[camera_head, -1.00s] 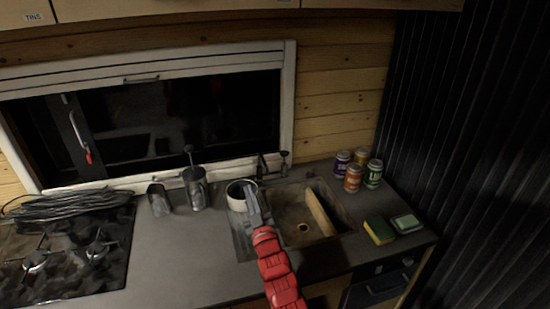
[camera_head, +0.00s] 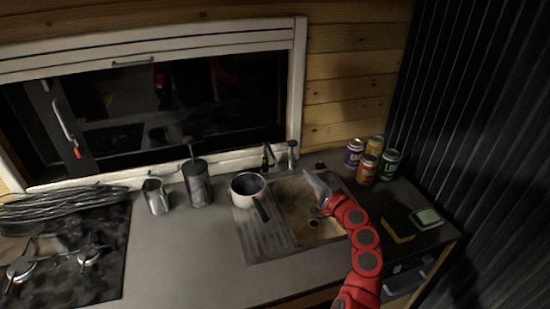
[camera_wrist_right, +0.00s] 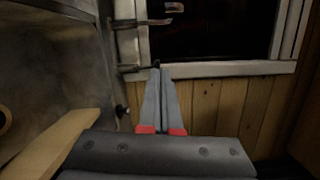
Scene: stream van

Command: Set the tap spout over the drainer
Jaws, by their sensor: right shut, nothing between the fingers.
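The ridged drainer (camera_head: 266,240) lies left of the sink basin (camera_head: 285,195) in the head view. Two slim upright fittings stand behind them: a dark bent one (camera_head: 267,157), which looks like the tap, and a post (camera_head: 292,155) to its right. Which way the spout points is too small to tell. In the right wrist view two thin fittings (camera_wrist_right: 150,22) stick out sideways, the nearer one (camera_wrist_right: 135,69) just beyond the fingertips. My right gripper (camera_head: 309,177) is shut and empty over the back of the basin, near the right post. My left gripper is out of view.
A white saucepan (camera_head: 248,187) sits on the back of the drainer, its dark handle pointing front-right. A metal mug (camera_head: 156,197) and dark canister (camera_head: 197,186) stand left. Several cans (camera_head: 367,168) and a sponge (camera_head: 398,228) are right. A pale board (camera_wrist_right: 50,145) shows in the wrist view.

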